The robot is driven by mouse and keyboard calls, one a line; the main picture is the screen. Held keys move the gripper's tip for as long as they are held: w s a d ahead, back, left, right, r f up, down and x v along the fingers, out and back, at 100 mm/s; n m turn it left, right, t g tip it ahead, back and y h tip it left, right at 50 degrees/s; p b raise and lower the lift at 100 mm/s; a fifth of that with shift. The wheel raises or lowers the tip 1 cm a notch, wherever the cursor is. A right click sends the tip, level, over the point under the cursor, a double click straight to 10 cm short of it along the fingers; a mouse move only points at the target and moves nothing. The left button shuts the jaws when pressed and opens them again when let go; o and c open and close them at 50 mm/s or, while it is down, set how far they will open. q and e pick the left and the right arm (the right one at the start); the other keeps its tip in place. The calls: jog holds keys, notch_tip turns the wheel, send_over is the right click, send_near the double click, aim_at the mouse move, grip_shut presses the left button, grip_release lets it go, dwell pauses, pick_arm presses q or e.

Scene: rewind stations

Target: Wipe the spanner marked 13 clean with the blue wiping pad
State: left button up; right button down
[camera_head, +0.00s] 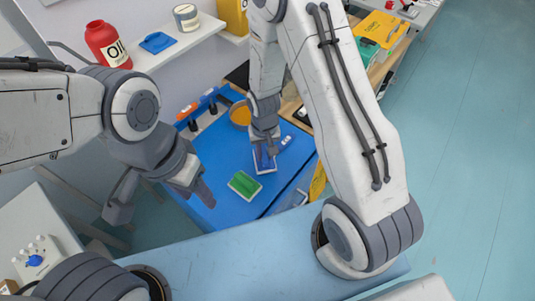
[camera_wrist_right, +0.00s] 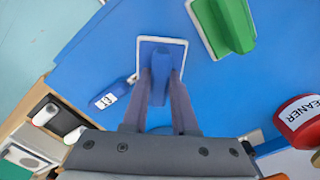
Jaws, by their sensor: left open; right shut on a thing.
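The blue wiping pad (camera_head: 264,159) has a white edge and rests on or just above the blue worktop. My right gripper (camera_head: 264,140) is over it. In the right wrist view my right gripper (camera_wrist_right: 159,84) has its fingers on both sides of the handle of the blue wiping pad (camera_wrist_right: 147,50). My left gripper (camera_head: 162,201) is open and empty, left of the blue worktop's front end. I cannot make out a spanner marked 13 in either view. A small blue item with a white label (camera_wrist_right: 110,96) lies beside the pad, too small to identify surely.
A green pad (camera_head: 244,185) lies on the blue worktop (camera_head: 222,155), near the blue one. A red cleaner container (camera_wrist_right: 299,118) shows in the right wrist view. A shelf (camera_head: 180,44) with a red oil container (camera_head: 107,45) is at the back left. Floor at right is clear.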

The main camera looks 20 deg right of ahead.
aim_at(272, 165)
jog(key=shift+w+a+f, duration=0.1)
jog(key=shift+w+a, duration=0.25)
jog(key=shift+w, duration=0.15)
jog(key=shift+s+d, duration=0.55)
jog(key=shift+s, duration=0.3)
jog(key=shift+s+d, duration=0.55)
jog(key=shift+s, duration=0.25)
jog(key=shift+w+a, duration=0.6)
jog(key=shift+w, duration=0.25)
jog(key=shift+w+a, duration=0.55)
jog(key=shift+w, duration=0.3)
jog(key=shift+s+d, duration=0.6)
jog(key=shift+s, duration=0.3)
jog(key=shift+s+d, duration=0.55)
jog(key=shift+s, duration=0.35)
notch_tip(272, 165, up, 7)
jog(key=p, duration=0.5)
jog(key=shift+p, duration=0.35)
